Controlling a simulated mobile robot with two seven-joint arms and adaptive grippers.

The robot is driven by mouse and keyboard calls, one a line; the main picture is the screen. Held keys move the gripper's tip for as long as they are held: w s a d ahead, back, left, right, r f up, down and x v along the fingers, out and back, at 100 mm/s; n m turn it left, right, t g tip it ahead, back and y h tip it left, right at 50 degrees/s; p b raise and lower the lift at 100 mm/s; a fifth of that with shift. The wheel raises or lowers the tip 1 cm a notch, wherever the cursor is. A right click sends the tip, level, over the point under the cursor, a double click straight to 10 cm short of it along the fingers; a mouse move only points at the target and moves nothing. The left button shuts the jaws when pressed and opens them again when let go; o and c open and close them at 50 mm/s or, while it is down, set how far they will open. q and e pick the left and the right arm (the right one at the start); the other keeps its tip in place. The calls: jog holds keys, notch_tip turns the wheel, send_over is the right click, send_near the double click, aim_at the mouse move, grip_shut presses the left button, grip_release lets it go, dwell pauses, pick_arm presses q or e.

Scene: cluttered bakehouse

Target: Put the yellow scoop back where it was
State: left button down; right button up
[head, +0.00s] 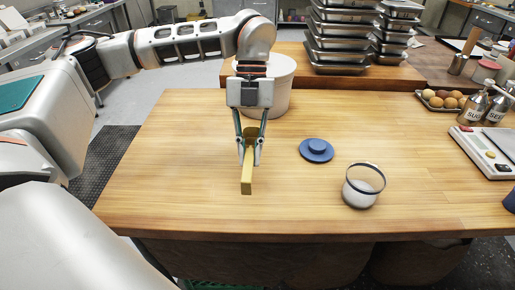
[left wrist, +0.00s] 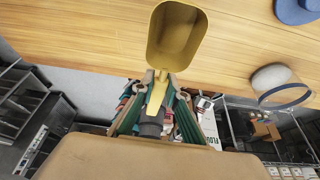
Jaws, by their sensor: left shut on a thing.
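The yellow scoop (head: 247,178) is in my left gripper (head: 249,160), above the wooden table near its front middle. In the left wrist view, my left gripper (left wrist: 156,108) is shut on the scoop's handle, and the hollow bowl of the scoop (left wrist: 176,35) points away from the fingers and looks empty. An open glass jar (head: 363,188) with white contents stands to the right of the scoop, apart from it. A round blue lid (head: 316,150) lies on the table behind the jar. My right gripper is not in view.
A white tub (head: 281,75) stands behind my left gripper. Stacked metal trays (head: 343,40) are at the back. A scale (head: 490,150), sugar bottles (head: 497,110) and an egg tray (head: 443,99) are at the right. The table's left part is clear.

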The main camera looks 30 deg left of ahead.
pick_arm(q)
jog(key=shift+f, duration=0.1)
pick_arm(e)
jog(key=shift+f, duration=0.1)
pick_arm(q)
jog(key=shift+f+b, duration=0.75)
jog(key=shift+f, duration=0.05)
notch_tip(320, 180, down, 5)
jog(key=b, duration=0.4)
jog(key=shift+f, duration=0.1)
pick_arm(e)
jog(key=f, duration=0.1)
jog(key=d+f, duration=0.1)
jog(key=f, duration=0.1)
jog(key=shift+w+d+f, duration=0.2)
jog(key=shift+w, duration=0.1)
pick_arm(q)
jog(key=shift+f, duration=0.25)
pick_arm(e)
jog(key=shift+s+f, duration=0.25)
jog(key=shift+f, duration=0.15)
pick_arm(q)
jog(key=shift+f, duration=0.3)
jog(key=c, duration=1.9)
grip_release()
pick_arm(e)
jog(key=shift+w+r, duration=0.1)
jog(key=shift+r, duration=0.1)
